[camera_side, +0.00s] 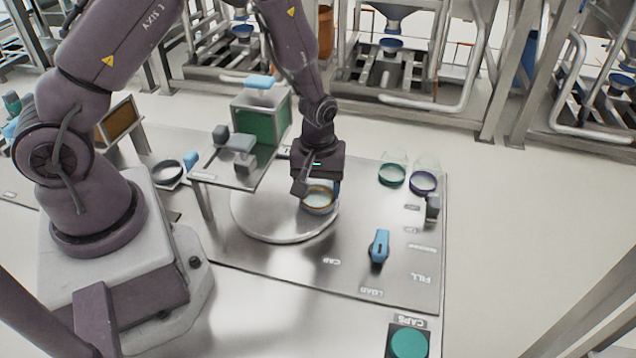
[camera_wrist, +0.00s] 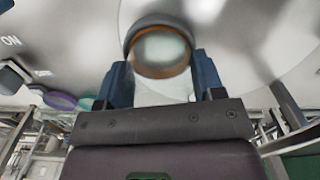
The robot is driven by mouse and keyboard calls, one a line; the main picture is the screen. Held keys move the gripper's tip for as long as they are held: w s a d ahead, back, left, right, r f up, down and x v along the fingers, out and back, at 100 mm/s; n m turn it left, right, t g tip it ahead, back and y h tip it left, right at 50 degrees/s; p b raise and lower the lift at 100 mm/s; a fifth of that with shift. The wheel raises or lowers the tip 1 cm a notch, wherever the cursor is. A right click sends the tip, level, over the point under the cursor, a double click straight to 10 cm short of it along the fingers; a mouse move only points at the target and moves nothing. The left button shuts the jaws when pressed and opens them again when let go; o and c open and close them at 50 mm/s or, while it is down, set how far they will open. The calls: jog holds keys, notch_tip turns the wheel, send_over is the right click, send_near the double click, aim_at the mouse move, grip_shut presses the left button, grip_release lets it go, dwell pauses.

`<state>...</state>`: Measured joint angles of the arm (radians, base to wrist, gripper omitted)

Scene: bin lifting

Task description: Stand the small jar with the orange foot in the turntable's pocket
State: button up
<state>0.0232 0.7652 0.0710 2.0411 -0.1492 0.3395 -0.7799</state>
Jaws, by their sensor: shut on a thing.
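The small clear jar with the orange foot (camera_side: 318,199) is between the fingers of my gripper (camera_side: 319,187), over the right part of the turntable (camera_side: 265,226). In the wrist view the jar (camera_wrist: 160,52) shows its round orange-brown ring, with the blue fingers of my gripper (camera_wrist: 164,80) on both sides of it. My gripper is shut on the jar. The turntable is a pale, flat disc and also fills the top of the wrist view (camera_wrist: 230,50). I cannot tell whether the jar touches the turntable.
Jars with a green foot (camera_side: 392,175) and a purple foot (camera_side: 423,182) stand at the plate's back right. A blue lever (camera_side: 379,246) is in front. A raised shelf (camera_side: 225,178) with a green box (camera_side: 262,122) stands left of my gripper. The plate's front middle is clear.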

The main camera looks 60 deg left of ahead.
dwell(0.3)
jog(key=o, duration=1.2)
jog(key=shift+r, duration=3.95)
jog(key=s+r+m+t, duration=0.2)
jog(key=s+r+m, duration=0.3)
jog(key=r, duration=0.6)
jog(key=s+d+r+m+t, duration=0.1)
jog(key=s+r+m+t, duration=0.2)
jog(key=s+r, duration=0.7)
jog(key=r+m, duration=0.2)
jog(key=shift+s+d+m+t, duration=0.2)
jog(key=shift+s+m+t, duration=0.1)
jog(key=shift+m, duration=0.1)
